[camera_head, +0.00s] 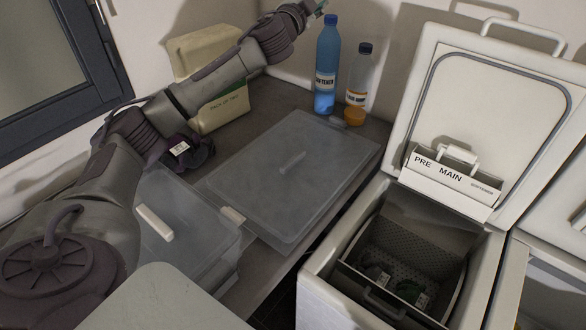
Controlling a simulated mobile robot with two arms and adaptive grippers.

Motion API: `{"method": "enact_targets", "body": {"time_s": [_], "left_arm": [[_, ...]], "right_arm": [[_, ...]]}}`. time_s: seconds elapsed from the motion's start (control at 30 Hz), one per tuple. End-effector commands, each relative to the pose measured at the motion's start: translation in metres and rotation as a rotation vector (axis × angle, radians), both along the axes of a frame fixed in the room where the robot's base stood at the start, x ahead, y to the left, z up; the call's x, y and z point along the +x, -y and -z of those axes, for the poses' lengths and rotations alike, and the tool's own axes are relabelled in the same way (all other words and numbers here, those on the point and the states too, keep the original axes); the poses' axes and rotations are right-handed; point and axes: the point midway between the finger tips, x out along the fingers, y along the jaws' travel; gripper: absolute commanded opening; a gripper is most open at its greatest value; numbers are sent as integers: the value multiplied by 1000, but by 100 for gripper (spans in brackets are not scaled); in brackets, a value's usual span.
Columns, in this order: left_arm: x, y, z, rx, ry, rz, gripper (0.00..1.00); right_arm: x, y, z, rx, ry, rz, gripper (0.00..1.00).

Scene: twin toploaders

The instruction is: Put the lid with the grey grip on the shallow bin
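A flat see-through lid with a grey grip (292,162) lies on the dark worktop in the middle. A see-through bin (222,262) stands in front of it to the left, partly hidden by my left arm. A pale bar-shaped grip (155,222) shows over this bin, and a small pale tab (233,215) at its right edge. I cannot tell how deep the bin is. My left gripper (316,9) is at the top edge, beyond the lid and above the blue bottle, partly cut off. Its fingers are too small to read. My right gripper is out of view.
A cream pack (222,115) and a dark labelled item (190,150) are left. An open toploader (340,285) with raised door (500,110) stands right.

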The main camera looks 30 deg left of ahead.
Motion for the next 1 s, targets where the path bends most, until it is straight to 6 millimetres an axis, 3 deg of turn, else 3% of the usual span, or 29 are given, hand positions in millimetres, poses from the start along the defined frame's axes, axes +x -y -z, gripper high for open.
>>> {"method": "enact_targets", "body": {"time_s": [0.03, 0.1, 0.17, 0.27, 0.3, 0.37, 0.47, 0.5, 0.6, 0.7, 0.8, 1.0], "left_arm": [[-8, 24, -15, 141, 81, 95, 48], [-24, 65, -28, 359, 172, 243, 48], [-41, 100, -24, 555, 220, 375, 48], [-72, 149, 10, 885, 230, 594, 48], [-85, 162, 31, 1020, 210, 680, 48], [-103, 171, 70, 1218, 151, 804, 48], [-132, 160, 138, 1530, -24, 990, 48], [-143, 148, 163, 1639, -114, 1051, 48], [-166, 105, 209, 1855, -360, 1158, 48], [-183, 65, 232, 1987, -581, 1211, 48], [-195, 38, 240, 2051, -729, 1232, 48], [-194, 27, 259, 2074, -804, 1243, 48]], "right_arm": [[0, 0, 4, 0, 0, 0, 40], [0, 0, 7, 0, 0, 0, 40], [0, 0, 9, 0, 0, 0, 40], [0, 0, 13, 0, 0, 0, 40], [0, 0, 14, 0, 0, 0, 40], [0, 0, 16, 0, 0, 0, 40], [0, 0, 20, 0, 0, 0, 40], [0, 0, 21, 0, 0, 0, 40], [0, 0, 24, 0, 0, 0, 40], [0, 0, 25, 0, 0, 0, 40], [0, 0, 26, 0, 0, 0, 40], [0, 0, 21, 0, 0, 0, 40]]}}
